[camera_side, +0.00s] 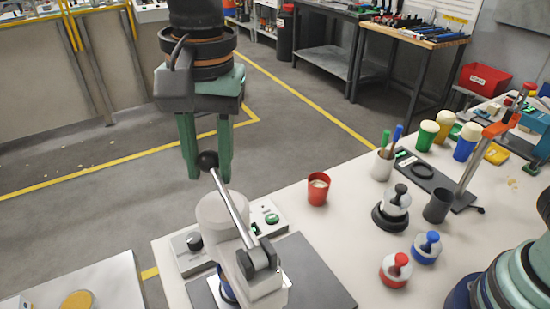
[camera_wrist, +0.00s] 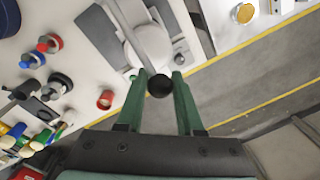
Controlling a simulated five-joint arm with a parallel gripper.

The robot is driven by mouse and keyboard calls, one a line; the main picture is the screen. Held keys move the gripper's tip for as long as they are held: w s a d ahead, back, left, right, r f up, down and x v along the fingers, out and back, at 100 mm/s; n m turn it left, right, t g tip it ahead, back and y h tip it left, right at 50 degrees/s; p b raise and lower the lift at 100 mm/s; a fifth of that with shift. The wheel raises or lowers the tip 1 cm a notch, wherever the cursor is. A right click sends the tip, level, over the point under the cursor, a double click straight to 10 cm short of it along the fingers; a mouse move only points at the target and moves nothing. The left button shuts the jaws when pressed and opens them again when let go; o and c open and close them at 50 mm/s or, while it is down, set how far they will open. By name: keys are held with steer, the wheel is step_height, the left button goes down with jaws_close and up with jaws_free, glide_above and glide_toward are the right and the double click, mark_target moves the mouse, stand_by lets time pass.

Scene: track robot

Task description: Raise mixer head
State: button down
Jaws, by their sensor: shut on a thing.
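The mixer (camera_side: 250,280) is a white machine with a rounded head (camera_side: 222,211), on a dark plate on the white table. A metal lever (camera_side: 232,208) rises from a dark pivot (camera_side: 260,258) at its side and ends in a black ball knob (camera_side: 207,160). My gripper (camera_side: 209,178) has two green fingers, pointing down, shut on the knob. In the wrist view the knob (camera_wrist: 160,86) sits between the fingertips, with the rod running away over the white head (camera_wrist: 148,45). The mixer's lower part is partly hidden behind the pivot.
A control box with a green button (camera_side: 271,218) is beside the mixer. A red cup (camera_side: 318,189), a pen holder (camera_side: 382,165), and red, blue and black knobbed pieces stand to the right. Table space around the red cup is clear.

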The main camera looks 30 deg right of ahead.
steer(key=shift+r, duration=0.1)
stand_by(0.3)
steer(key=shift+s+r+t+y, duration=0.15)
steer(key=shift+s+r+y, duration=0.05)
steer(key=shift+r, duration=0.25)
steer(key=shift+s+r+t+y, duration=0.15)
steer(key=shift+r+y, duration=0.05)
steer(key=shift+r, duration=0.2)
steer(key=shift+s+r, duration=0.25)
steer(key=shift+r, duration=0.2)
steer(key=c, duration=0.5)
jaws_free()
steer(key=shift+c, duration=0.2)
step_height(320, 180, up, 12)
steer(key=s+d, duration=0.1)
steer(key=shift+d, duration=0.2)
